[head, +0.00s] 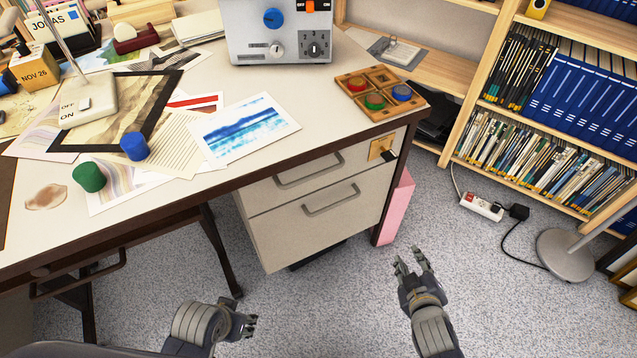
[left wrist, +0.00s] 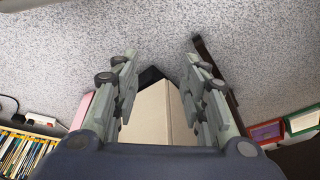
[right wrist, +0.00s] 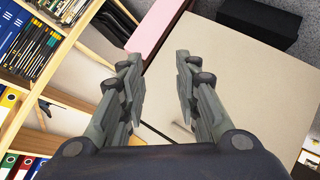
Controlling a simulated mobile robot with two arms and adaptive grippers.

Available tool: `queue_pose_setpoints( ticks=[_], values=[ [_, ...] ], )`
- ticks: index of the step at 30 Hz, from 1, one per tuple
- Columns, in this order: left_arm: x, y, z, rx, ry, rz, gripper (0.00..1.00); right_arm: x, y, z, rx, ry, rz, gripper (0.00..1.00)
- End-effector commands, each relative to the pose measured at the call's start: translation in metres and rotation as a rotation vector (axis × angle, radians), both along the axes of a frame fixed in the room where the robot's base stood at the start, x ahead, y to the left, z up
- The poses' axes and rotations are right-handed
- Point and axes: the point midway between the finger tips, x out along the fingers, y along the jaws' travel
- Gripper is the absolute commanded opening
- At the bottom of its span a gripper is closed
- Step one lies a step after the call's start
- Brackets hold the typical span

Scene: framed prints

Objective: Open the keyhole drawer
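The keyhole drawer (head: 345,168) is the upper of two beige drawers under the desk in the head view, and it looks closed. It has a grey bar handle (head: 310,171) and a brass lock plate (head: 377,149) at its right end, with a dark key or knob (head: 389,155) sticking out. My right gripper (head: 413,258) is open and empty, low in front and to the right of the drawers; its spread fingers show in the right wrist view (right wrist: 155,58). My left gripper (head: 252,325) is low near the bottom edge, apart from the drawers; the left wrist view (left wrist: 161,57) shows it open and empty.
The lower drawer (head: 275,240) looks closed. A pink panel (head: 398,208) stands beside the desk's right leg. The desktop (head: 330,110) holds prints, a lamp and a grey control box (head: 277,40). Right are a bookshelf (head: 560,105), power strip (head: 481,206) and round lamp base (head: 566,256). Carpet ahead is clear.

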Motion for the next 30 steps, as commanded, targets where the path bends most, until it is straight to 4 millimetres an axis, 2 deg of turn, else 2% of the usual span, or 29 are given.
queue_pose_setpoints(
  ticks=[1, 3, 6, 9, 12, 16, 21, 25, 30],
  values=[
    [0.0, 0.0, 0.005, -0.001, -0.008, 0.001, 0.4, 0.015, 0.01, 0.017, -0.056, -0.104, 0.067, 0.3],
    [-0.001, 0.001, 0.017, -0.001, -0.014, 0.002, 0.4, 0.031, 0.027, 0.046, -0.145, -0.248, 0.169, 0.3],
    [-0.003, 0.001, 0.033, -0.001, -0.023, 0.003, 0.4, 0.042, 0.057, 0.085, -0.273, -0.445, 0.318, 0.3],
    [-0.006, 0.002, 0.048, -0.001, -0.033, 0.005, 0.4, 0.041, 0.093, 0.118, -0.396, -0.627, 0.467, 0.3],
    [-0.01, 0.003, 0.061, -0.001, -0.039, 0.006, 0.4, 0.031, 0.125, 0.141, -0.499, -0.776, 0.598, 0.3],
    [-0.014, 0.004, 0.073, -0.001, -0.045, 0.006, 0.4, 0.017, 0.154, 0.155, -0.588, -0.902, 0.718, 0.3],
    [-0.016, 0.004, 0.079, -0.002, -0.046, 0.007, 0.4, 0.01, 0.17, 0.162, -0.631, -0.965, 0.78, 0.3],
    [-0.016, 0.004, 0.08, -0.002, -0.046, 0.007, 0.4, 0.02, 0.178, 0.165, -0.634, -0.968, 0.782, 0.3],
    [-0.016, 0.004, 0.082, -0.002, -0.046, 0.007, 0.4, 0.045, 0.196, 0.172, -0.632, -0.969, 0.78, 0.3]
  ],
)
